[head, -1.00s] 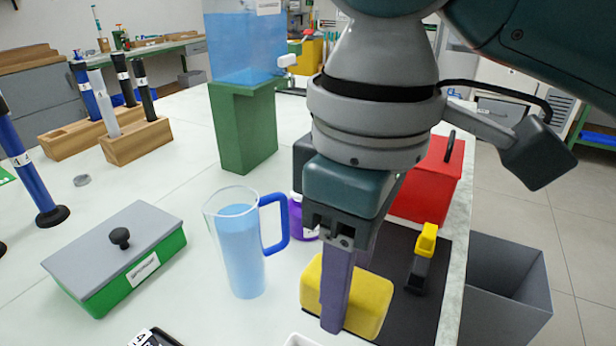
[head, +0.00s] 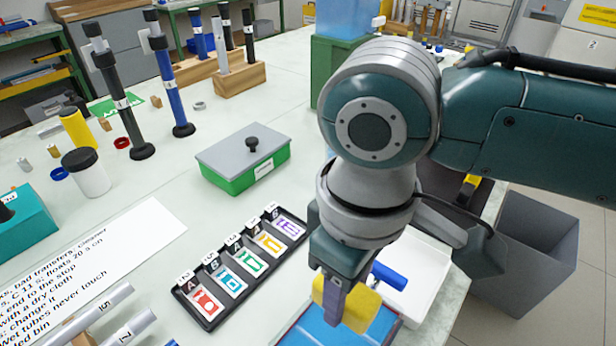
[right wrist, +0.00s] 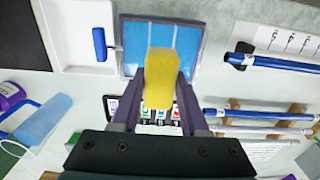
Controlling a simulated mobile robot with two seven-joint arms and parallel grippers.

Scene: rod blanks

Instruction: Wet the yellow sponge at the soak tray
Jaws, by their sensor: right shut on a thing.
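My right gripper (head: 335,303) is shut on the yellow sponge (head: 360,306), one finger on each side. The sponge also shows between the fingers in the right wrist view (right wrist: 162,75). The gripper holds it over a shallow blue tray (head: 304,325), which looks like the soak tray. That tray shows behind the sponge in the right wrist view (right wrist: 207,40). The frames do not show clearly whether the sponge touches its surface. My left gripper is not in view.
A white tray (head: 428,265) with a blue-handled tool (head: 389,275) adjoins the blue tray. A black rack of coloured tags (head: 205,318) lies to the left. A green box with a grey lid (head: 225,160) stands behind. A grey bin (head: 535,235) is off the table's right edge.

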